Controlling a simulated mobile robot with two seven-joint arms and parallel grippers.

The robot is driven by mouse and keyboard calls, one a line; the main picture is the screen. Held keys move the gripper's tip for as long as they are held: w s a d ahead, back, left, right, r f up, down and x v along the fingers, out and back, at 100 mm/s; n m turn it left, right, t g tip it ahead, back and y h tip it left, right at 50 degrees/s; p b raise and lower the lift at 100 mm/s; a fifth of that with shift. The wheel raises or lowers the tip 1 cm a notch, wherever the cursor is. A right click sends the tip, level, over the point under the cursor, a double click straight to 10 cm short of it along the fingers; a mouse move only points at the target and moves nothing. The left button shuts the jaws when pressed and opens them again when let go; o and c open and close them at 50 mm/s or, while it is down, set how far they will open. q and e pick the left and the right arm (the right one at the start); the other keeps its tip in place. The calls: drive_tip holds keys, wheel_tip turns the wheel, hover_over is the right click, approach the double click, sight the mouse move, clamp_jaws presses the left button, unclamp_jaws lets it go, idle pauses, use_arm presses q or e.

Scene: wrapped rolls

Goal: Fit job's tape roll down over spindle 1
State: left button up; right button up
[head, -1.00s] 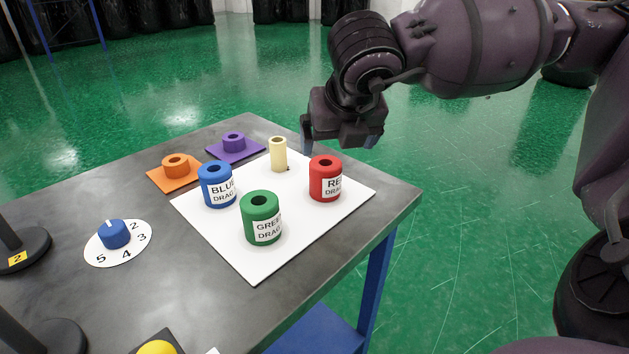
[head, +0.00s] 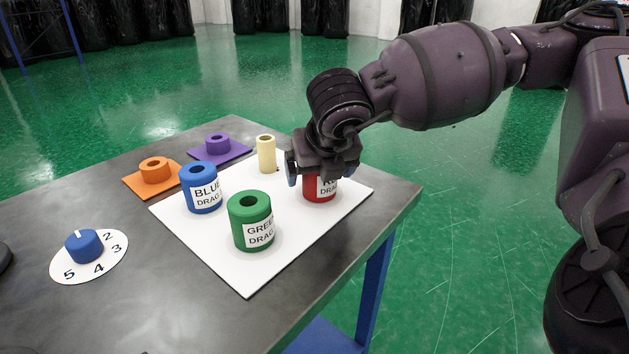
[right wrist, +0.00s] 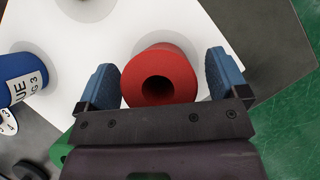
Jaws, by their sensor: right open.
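My right gripper (head: 322,178) is open over the red roll (head: 320,189). In the right wrist view, its blue fingers (right wrist: 162,82) stand on either side of the red roll (right wrist: 179,72), whose hole faces the camera. The blue roll (head: 202,190) and green roll (head: 250,222) stand upright nearby with "DRAG" labels; the red label is partly covered by the gripper. A slim cream tube (head: 266,154) stands behind. I cannot tell which roll is the job's. No spindle shows clearly; only a dark base edge (head: 4,256) is at the left. My left gripper is out of view.
The rolls stand on a white sheet (head: 270,275) on a grey table (head: 130,315). An orange ring (head: 155,172) and purple ring (head: 217,144) sit on matching mats. A blue knob (head: 84,247) sits on a numbered dial. The table's right edge is near the gripper.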

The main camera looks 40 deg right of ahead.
drive_tip(key=shift+r, duration=0.1)
drive_tip(key=c, duration=1.1)
drive_tip(key=shift+r, duration=0.1)
